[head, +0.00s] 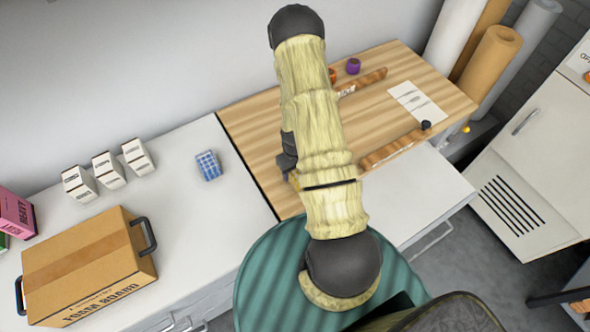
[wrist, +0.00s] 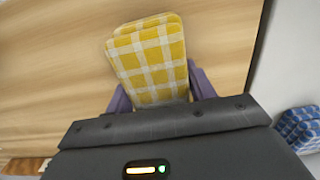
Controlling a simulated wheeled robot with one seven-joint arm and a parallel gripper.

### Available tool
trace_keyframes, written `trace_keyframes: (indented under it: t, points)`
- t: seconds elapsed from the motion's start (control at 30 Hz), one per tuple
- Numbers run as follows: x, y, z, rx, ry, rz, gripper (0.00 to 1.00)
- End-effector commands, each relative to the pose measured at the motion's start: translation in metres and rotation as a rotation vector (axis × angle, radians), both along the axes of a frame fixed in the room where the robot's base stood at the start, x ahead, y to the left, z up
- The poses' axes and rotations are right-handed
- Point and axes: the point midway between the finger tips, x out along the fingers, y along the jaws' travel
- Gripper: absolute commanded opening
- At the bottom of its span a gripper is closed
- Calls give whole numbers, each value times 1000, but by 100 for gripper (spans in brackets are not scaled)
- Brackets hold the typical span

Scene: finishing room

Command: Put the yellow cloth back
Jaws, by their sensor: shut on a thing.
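In the wrist view a folded yellow cloth (wrist: 152,65) with white checks stands out in front of my gripper (wrist: 160,92). The purple finger pads sit on either side of it, and my gripper is shut on it. Wood-grained board fills the view behind the cloth; I cannot tell the gap between them. In the head view my gripper (head: 287,165) is partly hidden by my own arm, over the left part of the wooden board (head: 255,130).
A blue checked cloth (head: 208,165) lies on the white counter (head: 185,215) left of the board. Several small white boxes (head: 107,170) and a cardboard box with handles (head: 88,265) stand further left. A purple roll (head: 353,66) and a paper sheet (head: 417,102) lie on the board.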

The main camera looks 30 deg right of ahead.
Motion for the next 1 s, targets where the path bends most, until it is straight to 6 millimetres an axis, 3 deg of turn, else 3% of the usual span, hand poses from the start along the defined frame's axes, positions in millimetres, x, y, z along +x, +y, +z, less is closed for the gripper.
trace_keyframes:
  t: [0.03,0.07,0.17,0.63,1.0]
  points:
    - [0,0,-3,0,0,0,30]
    - [0,0,-3,0,0,0,56]
    - [0,0,-2,0,0,0,76]
    - [1,0,6,0,-2,0,76]
    - [1,-1,49,-1,-3,-1,76]
